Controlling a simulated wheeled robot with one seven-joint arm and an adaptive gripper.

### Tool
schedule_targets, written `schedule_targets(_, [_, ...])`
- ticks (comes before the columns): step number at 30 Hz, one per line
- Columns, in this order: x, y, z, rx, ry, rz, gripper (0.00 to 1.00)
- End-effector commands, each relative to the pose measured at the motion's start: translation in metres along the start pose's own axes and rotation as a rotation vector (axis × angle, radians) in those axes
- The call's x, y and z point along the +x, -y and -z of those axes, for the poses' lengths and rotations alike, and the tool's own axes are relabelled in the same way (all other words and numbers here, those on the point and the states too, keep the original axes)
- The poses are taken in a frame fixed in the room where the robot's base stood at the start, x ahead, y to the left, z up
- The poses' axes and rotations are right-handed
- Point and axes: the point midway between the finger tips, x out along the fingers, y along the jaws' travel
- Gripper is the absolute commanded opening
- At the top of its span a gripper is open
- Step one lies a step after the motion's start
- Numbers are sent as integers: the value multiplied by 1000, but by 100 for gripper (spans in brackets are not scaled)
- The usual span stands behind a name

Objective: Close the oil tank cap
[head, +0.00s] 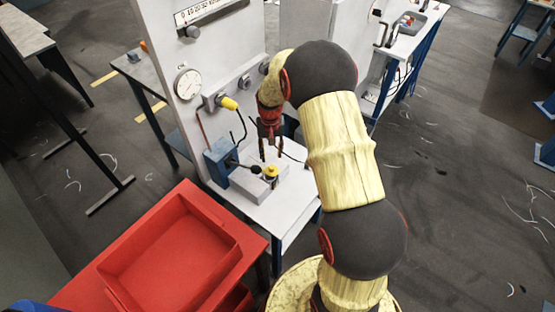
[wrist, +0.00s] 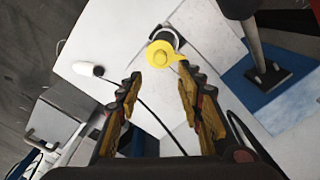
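The yellow oil tank cap (head: 270,171) sits on a light grey block (head: 250,187) on the white bench. In the wrist view the cap (wrist: 165,54) is a round yellow piece with a tab, beside a grey ring that it partly covers. I cannot tell whether the cap is seated on the ring. My gripper (head: 271,156) points down just above the cap. In the wrist view my gripper (wrist: 160,80) is open, its fingers apart with nothing between the tips, and the cap lies just beyond them.
A blue pedestal (head: 220,160) with a dark rod stands left of the cap. The upright white panel (head: 215,60) behind carries a gauge (head: 187,83) and a yellow-ended knob (head: 228,103). A red tray (head: 175,250) lies front left. A black cable (wrist: 150,112) crosses below the gripper.

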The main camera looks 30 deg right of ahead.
Motion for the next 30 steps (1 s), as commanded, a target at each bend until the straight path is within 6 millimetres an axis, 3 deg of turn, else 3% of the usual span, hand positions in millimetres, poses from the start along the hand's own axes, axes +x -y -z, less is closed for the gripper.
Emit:
schedule_targets(8, [5,0,-6,-58,21,2,37])
schedule_targets(22, [68,0,-7,-56,20,2,37])
schedule_targets(30, [78,0,-6,-56,18,2,37])
